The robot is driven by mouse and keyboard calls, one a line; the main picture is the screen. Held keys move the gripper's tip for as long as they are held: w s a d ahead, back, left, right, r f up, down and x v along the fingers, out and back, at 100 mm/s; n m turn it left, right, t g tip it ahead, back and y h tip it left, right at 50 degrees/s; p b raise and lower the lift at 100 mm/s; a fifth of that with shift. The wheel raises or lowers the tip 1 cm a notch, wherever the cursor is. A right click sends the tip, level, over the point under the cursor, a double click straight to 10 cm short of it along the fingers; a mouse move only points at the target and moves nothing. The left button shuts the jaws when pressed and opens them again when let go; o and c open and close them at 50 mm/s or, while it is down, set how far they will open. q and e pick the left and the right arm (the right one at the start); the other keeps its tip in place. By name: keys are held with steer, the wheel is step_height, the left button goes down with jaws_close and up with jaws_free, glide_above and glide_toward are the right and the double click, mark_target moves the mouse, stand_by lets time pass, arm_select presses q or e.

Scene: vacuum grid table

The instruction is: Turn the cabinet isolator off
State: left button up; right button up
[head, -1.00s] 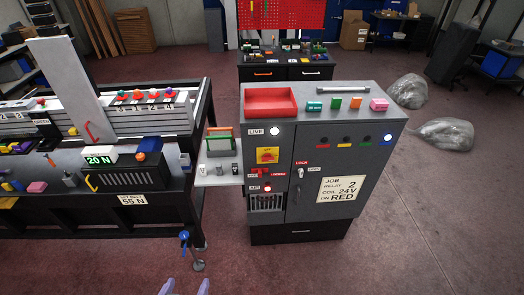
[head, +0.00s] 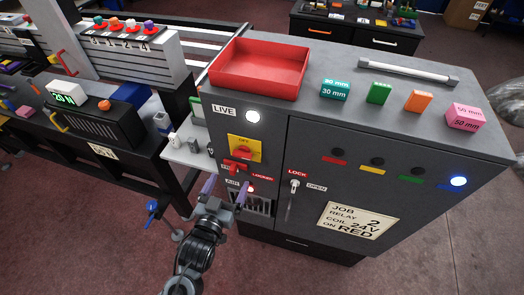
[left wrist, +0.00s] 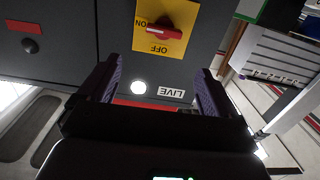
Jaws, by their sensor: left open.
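The isolator is a yellow plate (head: 237,142) with a red rotary knob (head: 243,153) on the grey cabinet's front (head: 240,115). In the left wrist view, upside down, its red knob (left wrist: 160,28) lies across the plate, level with the ON mark; the OFF mark is on another side. The white LIVE lamp (head: 252,117) is lit; it also shows in the left wrist view (left wrist: 138,87). My left gripper (head: 225,189) is open and empty, in front of the cabinet and below the isolator in the head view, apart from the knob. My right gripper is out of view.
A red tray (head: 260,68) and several coloured blocks stand on the cabinet top. A workbench (head: 100,125) stands to the left.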

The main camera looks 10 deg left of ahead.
mark_target(241, 156)
arm_select(q)
steer(key=shift+t, duration=0.3)
steer(key=w+b, duration=0.1)
steer(key=w, duration=0.2)
steer(key=w+f+b, duration=0.1)
steer(key=w, duration=0.2)
steer(key=w+b, duration=0.1)
steer(key=w, duration=0.2)
steer(key=shift+w+f, duration=0.3)
steer(key=shift+w, duration=0.95)
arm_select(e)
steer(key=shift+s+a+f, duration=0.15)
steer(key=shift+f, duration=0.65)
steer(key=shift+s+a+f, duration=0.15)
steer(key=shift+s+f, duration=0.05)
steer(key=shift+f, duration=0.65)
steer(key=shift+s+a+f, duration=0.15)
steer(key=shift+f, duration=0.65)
arm_select(q)
steer(key=c, duration=1)
steer(key=shift+c, duration=0.2)
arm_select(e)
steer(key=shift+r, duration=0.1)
